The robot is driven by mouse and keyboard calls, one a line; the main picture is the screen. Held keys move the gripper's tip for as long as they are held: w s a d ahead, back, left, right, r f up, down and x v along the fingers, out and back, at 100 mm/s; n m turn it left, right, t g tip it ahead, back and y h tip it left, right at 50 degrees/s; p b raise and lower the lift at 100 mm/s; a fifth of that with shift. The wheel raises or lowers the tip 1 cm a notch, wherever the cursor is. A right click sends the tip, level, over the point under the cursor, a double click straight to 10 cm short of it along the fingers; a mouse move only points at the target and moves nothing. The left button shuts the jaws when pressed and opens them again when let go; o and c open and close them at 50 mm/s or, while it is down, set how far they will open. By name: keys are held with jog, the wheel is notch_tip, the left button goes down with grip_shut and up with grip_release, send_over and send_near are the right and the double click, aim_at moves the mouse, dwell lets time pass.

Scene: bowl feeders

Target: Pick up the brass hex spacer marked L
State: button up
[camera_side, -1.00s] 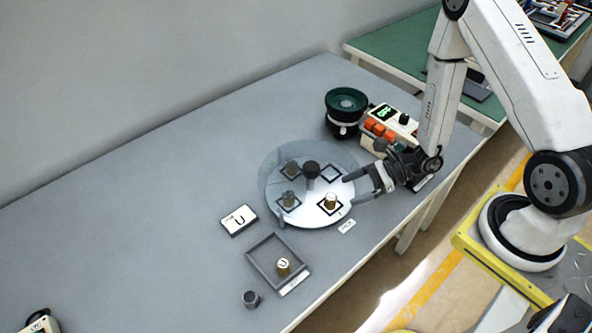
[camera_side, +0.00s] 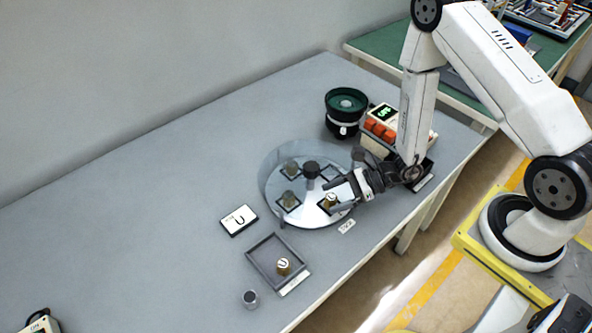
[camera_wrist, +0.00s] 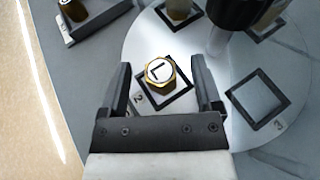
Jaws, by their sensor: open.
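The brass hex spacer marked L (camera_wrist: 160,72) stands upright in a black square outline on the round plate, its white top showing the letter in the wrist view. It also shows in the side view (camera_side: 331,200), partly covered by my gripper. My gripper (camera_wrist: 161,80) is open, with one finger on each side of the spacer and a visible gap to each. In the side view my gripper (camera_side: 340,193) reaches in low over the plate from the right.
The round plate (camera_side: 312,216) carries other spacers (camera_side: 290,199) and a dark central knob (camera_side: 311,169). A grey tray (camera_side: 262,255) holds a spacer marked U (camera_side: 284,266). A card marked U (camera_side: 239,220) lies left. A green-topped bowl feeder (camera_side: 346,102) and a control box (camera_side: 381,128) stand behind.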

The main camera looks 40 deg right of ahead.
jog(key=shift+w+a+f, duration=0.2)
jog(key=shift+w+a, duration=0.05)
jog(key=shift+a, duration=0.2)
grip_shut()
dwell(0.3)
